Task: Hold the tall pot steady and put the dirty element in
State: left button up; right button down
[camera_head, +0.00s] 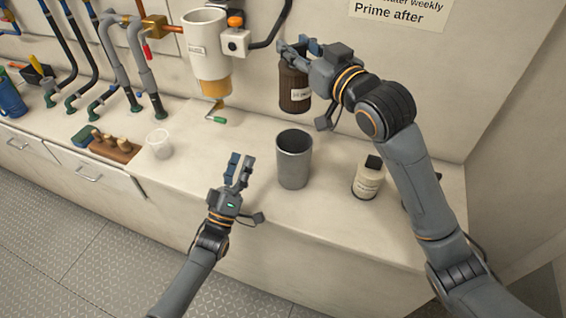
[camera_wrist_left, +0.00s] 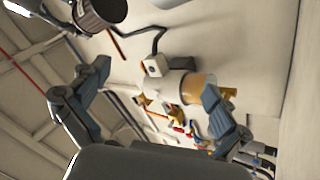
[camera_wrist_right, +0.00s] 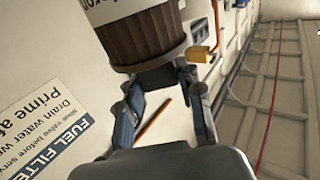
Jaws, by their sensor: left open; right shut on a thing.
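The tall pot (camera_head: 294,160) is a grey metal cylinder standing upright and open-topped on the bench. The dirty element (camera_head: 294,90) is a dark brown pleated cylinder with a white label; it also shows in the right wrist view (camera_wrist_right: 145,38). My right gripper (camera_head: 298,48) is shut on its upper end and holds it upright in the air, above and behind the pot. My left gripper (camera_head: 240,168) is open and empty, to the left of the pot and apart from it. The pot's inside bottom is hidden.
A white filter housing (camera_head: 207,45) with an amber bowl hangs on the wall. A small bottle (camera_head: 368,178) with a black cap stands right of the pot. Bench between cup and pot is clear.

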aim_at(284, 163)
pick_arm(q)
jog(key=d+m+g, duration=0.2)
jog(key=d+m, duration=0.1)
jog(key=w+d+f+m+g+h, duration=0.1)
jog(key=d+m+g, duration=0.2)
jog(key=m, duration=0.1)
jog(key=d+m+g, duration=0.2)
jog(key=d+m, duration=0.1)
jog(key=shift+w+d+f+h, duration=0.1)
jog(key=shift+w+f+h, duration=0.2)
jog(key=shift+h, duration=0.1)
jog(key=shift+s+d+f+m+g+y, duration=0.1)
jog(key=shift+d+f+m+g+y, duration=0.2)
jog(key=shift+m, duration=0.2)
jog(key=shift+s+d+f+m+g+y, duration=0.1)
jog(key=shift+m+g+y, duration=0.1)
jog(key=shift+m+g, duration=0.25)
jog(key=x, duration=0.7)
jog(key=shift+w+d, duration=0.1)
jog(key=shift+w, duration=0.1)
jog(key=c, duration=1.2)
jog(key=shift+c, duration=0.4)
